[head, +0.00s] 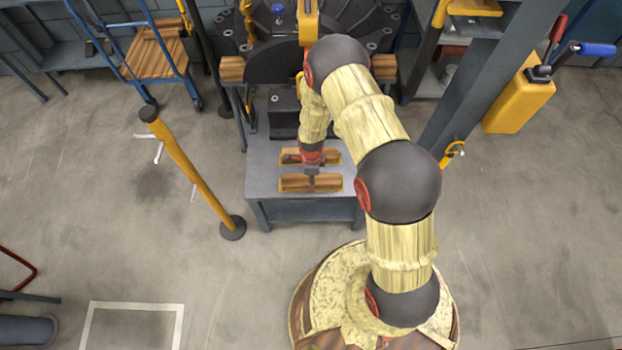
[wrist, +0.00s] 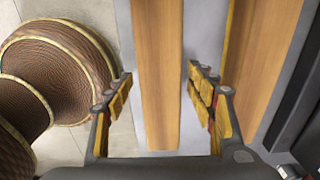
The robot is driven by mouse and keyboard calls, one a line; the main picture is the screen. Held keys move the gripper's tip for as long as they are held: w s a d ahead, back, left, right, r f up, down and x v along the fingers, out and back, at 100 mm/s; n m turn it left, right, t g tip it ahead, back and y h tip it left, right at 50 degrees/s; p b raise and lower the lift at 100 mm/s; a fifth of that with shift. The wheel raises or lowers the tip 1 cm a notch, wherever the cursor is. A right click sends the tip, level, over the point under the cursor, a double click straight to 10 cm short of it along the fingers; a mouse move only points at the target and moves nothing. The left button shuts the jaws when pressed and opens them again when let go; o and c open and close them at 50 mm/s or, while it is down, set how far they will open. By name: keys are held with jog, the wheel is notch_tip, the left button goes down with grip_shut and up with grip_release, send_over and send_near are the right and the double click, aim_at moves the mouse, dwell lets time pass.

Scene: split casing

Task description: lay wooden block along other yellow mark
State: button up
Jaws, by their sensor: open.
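A long wooden block (head: 297,184) lies across the near part of the grey table (head: 262,211). In the wrist view this block (wrist: 158,30) runs lengthwise between the fingers of my gripper (wrist: 159,76). My gripper (head: 311,172) is open above the table, one finger on each side of the block, with a gap on both sides. A second wooden block (head: 325,157) lies parallel, farther from my base. In the wrist view this second block (wrist: 265,50) is at the right, with a yellow strip (wrist: 234,35) along its edge.
A large dark round casing (head: 265,65) stands behind the table. A yellow post (head: 182,160) stands to the left and a grey column (head: 465,95) to the right. A blue cart (head: 150,62) is at the back left. The table's front strip is clear.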

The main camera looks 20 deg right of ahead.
notch_tip(320, 180, up, 44)
jog(key=s+n+t+p, duration=0.2)
jog(key=n+t+p, duration=0.15)
jog(key=n, duration=0.65)
jog(key=s+r+n+t, duration=0.2)
jog(key=s+r+n, duration=0.9)
jog(key=s+r, duration=0.5)
jog(key=s, duration=0.4)
jog(key=shift+n, duration=0.3)
